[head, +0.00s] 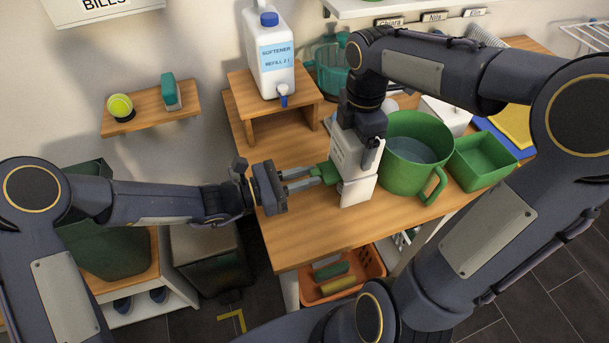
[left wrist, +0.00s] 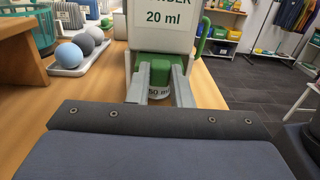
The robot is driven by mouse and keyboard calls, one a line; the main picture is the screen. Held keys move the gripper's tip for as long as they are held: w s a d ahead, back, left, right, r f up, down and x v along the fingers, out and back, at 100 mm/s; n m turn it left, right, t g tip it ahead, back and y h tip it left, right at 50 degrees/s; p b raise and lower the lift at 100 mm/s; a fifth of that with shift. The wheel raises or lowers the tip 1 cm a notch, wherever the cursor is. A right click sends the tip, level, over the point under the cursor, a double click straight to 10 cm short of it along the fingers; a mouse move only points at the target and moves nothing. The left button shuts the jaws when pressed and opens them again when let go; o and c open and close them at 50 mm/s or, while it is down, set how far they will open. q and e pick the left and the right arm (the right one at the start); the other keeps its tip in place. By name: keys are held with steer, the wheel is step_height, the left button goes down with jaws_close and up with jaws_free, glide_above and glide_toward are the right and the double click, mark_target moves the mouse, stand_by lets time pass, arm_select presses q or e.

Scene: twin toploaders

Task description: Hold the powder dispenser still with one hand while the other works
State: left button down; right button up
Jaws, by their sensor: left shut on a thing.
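The powder dispenser (head: 352,180) is a white box standing upright on the wooden table. In the left wrist view its white face (left wrist: 162,18) shows "20 ml" below a partly cut-off word. My left gripper (head: 318,175) is shut on the dispenser's green part, low on its left side. In the left wrist view the two grey fingers lie on either side of that green part (left wrist: 160,72), and a white piece marked "50 ml" shows beneath it. My right gripper (head: 360,135) points down at the top of the dispenser. Its fingertips are hidden, so I cannot tell its opening.
A large green jug (head: 408,178) stands just right of the dispenser, with a green tray (head: 486,160) beyond it. A white softener bottle (head: 270,55) stands on a small wooden riser (head: 252,98). An orange basket (head: 372,262) sits below. The table's front left is clear.

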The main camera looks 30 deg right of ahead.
mark_target(320, 173)
arm_select(q)
steer(key=shift+s+d, duration=0.15)
steer(key=shift+d, duration=1.6)
steer(key=c, duration=1.3)
jaws_free()
steer(key=shift+a, duration=0.1)
steer(key=a, duration=0.4)
steer(key=w+a, duration=0.1)
steer(key=a, duration=0.7)
steer(key=shift+w, duration=0.15)
steer(key=shift+w+a, duration=0.25)
steer(key=shift+a, duration=1.7)
steer(key=shift+w+a, duration=0.2)
steer(key=shift+a, duration=1.75)
